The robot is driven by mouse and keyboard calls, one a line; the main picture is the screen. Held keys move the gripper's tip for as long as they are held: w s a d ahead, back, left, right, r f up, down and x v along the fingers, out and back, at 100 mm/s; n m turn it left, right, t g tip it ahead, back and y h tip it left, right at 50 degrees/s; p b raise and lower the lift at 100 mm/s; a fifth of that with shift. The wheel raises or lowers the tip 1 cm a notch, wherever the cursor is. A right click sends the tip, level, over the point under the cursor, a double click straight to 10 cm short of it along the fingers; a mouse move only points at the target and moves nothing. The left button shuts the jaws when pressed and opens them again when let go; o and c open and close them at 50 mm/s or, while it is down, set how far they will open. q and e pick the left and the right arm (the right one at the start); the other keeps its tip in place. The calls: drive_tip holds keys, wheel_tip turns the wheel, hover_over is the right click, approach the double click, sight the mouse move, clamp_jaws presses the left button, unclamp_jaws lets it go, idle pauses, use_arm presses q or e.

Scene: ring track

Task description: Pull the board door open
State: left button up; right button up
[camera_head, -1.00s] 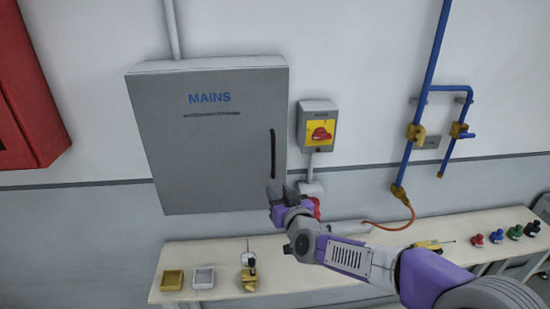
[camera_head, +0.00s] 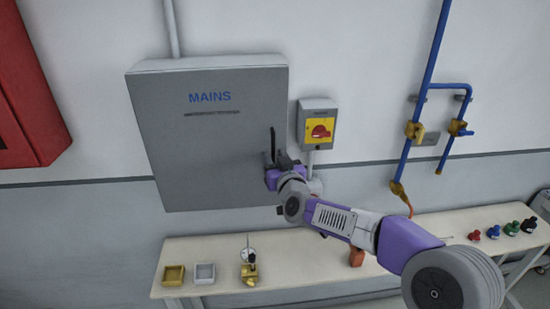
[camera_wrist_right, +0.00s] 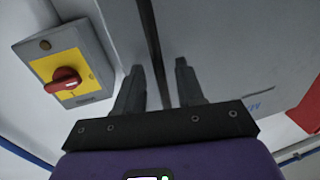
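The grey board door (camera_head: 205,150), marked MAINS, is shut on the wall cabinet. Its dark vertical handle (camera_head: 272,143) is near the right edge, with its lower part hidden by my right gripper (camera_head: 278,162). In the right wrist view the right gripper (camera_wrist_right: 158,82) is open, and the dark handle bar (camera_wrist_right: 152,45) runs between its two fingers. The fingers stand apart with a gap on both sides of the bar. My left gripper is not in view.
A yellow switch box with a red knob (camera_head: 320,130) is right of the cabinet, close to my right gripper. A bench (camera_head: 215,242) with small trays and fittings stands below. Blue pipes (camera_head: 422,100) with brass valves run at the right. A red cabinet (camera_head: 25,90) is at left.

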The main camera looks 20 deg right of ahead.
clamp_jaws()
drive_tip(key=shift+a, duration=0.1)
idle(0.3)
